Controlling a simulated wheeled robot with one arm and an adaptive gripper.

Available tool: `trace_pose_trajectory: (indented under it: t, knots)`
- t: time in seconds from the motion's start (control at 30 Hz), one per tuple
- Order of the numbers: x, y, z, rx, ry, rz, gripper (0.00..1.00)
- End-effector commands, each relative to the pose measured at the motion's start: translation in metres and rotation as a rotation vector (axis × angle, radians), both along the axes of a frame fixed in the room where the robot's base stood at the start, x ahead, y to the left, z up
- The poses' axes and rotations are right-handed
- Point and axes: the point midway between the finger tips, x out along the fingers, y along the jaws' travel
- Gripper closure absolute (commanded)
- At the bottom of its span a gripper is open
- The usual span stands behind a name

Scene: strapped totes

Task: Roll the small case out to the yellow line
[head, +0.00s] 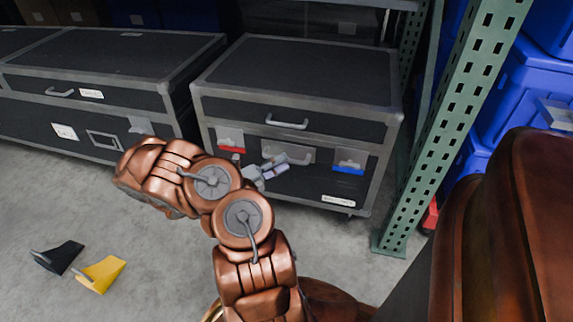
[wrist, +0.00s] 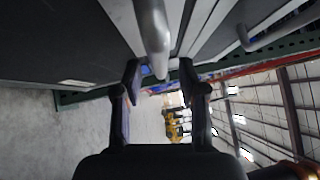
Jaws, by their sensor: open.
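The small case (head: 297,75) is a dark box with grey metal edges, standing under the rack in the head view. Its front has an upper bar handle (head: 287,124) and a lower handle (head: 300,154), partly hidden by my gripper. A red-tabbed plate (head: 230,140) and a blue-tabbed plate (head: 349,162) flank the lower handle. My gripper (head: 272,168) is open at the lower handle. In the wrist view, a grey handle bar (wrist: 152,30) reaches between the open fingers (wrist: 160,75); contact cannot be told. No yellow line is seen.
A longer dark case (head: 100,65) stands close on the left. A green perforated rack post (head: 440,135) stands at the right, with blue totes (head: 530,95) beyond. A black wedge (head: 57,257) and a yellow wedge (head: 101,274) lie on otherwise clear floor at front left.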

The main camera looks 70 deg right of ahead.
Motion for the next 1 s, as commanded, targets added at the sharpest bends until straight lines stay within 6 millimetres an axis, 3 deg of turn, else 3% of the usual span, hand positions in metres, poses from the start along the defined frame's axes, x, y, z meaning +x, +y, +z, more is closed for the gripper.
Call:
trace_pose_trajectory:
  t: [0.2,0.57,1.0]
  knots:
    - [-0.011,-0.015,0.002,-0.001,-0.004,0.001,0.59]
    - [-0.014,-0.019,0.004,0.0,-0.003,0.002,0.59]
    - [-0.014,-0.018,0.003,0.0,-0.004,0.001,1.0]
